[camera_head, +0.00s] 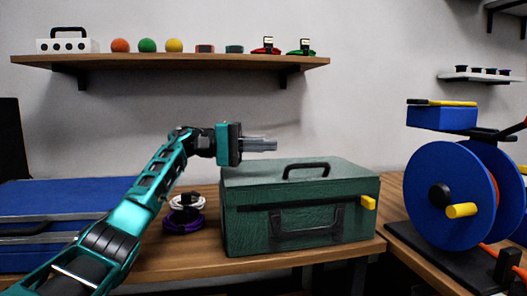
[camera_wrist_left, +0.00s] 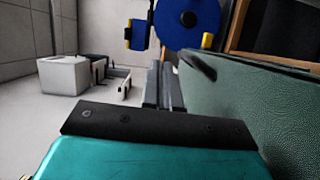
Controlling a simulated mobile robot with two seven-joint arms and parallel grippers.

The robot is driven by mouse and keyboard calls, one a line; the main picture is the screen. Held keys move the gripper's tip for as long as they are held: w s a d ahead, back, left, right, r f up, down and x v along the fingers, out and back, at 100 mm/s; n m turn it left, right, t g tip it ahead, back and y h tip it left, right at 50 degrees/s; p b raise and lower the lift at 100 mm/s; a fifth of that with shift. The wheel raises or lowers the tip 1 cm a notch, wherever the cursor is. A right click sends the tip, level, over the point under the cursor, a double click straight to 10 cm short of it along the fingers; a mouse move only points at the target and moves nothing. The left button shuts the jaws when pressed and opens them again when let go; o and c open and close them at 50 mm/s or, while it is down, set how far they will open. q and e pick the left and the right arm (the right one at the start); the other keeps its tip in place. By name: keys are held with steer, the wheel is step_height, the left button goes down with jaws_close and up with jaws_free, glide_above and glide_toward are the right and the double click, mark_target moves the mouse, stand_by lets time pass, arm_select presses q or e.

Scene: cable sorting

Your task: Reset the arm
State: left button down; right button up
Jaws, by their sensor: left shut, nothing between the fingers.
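My left arm comes in from the left in the head view, and its gripper (camera_head: 262,145) is raised above the green toolbox (camera_head: 300,222), near the top's left part. The fingers are shut together, point right and hold nothing. In the left wrist view the shut fingers (camera_wrist_left: 164,85) show as two grey bars side by side, with the toolbox (camera_wrist_left: 250,95) close along the right. The toolbox stands closed on the wooden table, with a black handle on its lid and a yellow latch at its right. My right gripper is not in either view.
A blue case (camera_head: 50,205) lies at the left. White and purple cable coils (camera_head: 186,215) sit behind my arm, left of the toolbox. A blue cable reel (camera_head: 440,195) stands at the right. A wall shelf (camera_head: 180,62) with balls and small items hangs above the gripper.

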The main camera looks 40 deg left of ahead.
arm_select(q)
steer(key=s+a+r+p, duration=0.1)
steer(key=s+a+r, duration=0.2)
steer(key=s+a, duration=0.3)
steer(key=shift+s+a, duration=0.15)
steer(key=shift+a, duration=0.4)
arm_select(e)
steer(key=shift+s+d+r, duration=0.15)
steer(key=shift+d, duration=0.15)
